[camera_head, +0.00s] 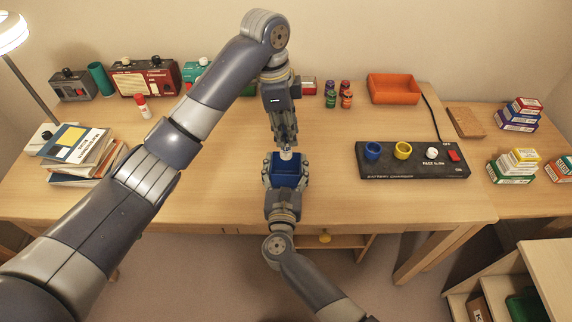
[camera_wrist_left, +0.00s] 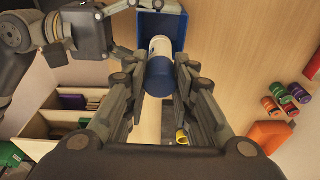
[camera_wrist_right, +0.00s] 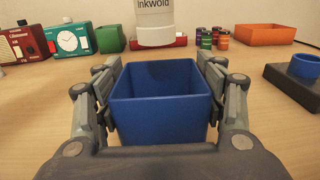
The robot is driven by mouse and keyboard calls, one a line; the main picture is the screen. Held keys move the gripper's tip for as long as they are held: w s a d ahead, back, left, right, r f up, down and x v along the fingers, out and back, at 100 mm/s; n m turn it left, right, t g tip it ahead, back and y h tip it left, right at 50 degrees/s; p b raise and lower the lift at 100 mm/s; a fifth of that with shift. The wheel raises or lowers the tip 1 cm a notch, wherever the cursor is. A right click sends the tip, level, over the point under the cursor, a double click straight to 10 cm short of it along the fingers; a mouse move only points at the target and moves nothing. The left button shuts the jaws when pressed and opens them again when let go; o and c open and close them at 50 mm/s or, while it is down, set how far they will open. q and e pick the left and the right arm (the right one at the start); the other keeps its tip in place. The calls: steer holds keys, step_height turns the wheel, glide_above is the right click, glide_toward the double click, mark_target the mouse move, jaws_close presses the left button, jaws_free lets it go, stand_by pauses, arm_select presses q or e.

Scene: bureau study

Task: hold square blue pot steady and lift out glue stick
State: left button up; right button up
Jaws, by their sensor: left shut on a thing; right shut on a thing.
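The square blue pot (camera_head: 288,172) stands upright near the table's front edge; it also shows in the right wrist view (camera_wrist_right: 160,117). My right gripper (camera_head: 286,184) is shut on it, one finger on each side (camera_wrist_right: 163,110). The glue stick has a white labelled body and blue cap (camera_wrist_left: 160,75). My left gripper (camera_wrist_left: 165,85) is shut on it from above. In the right wrist view the white glue stick (camera_wrist_right: 154,22) shows above the pot's back rim, its lower end visible and clear of the pot. The visible inside of the pot looks empty.
A black battery charger box (camera_head: 412,160) lies to the right. An orange tray (camera_head: 394,88) and several small coloured jars (camera_head: 338,94) stand behind. Books (camera_head: 82,150) and a red-and-white stick (camera_head: 142,107) are at left. The table between pot and charger is clear.

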arm_select(q)
steer(key=shift+r, duration=0.25)
arm_select(e)
steer(key=o, duration=1.2)
steer(key=s, duration=1.2)
steer(key=shift+a, duration=0.35)
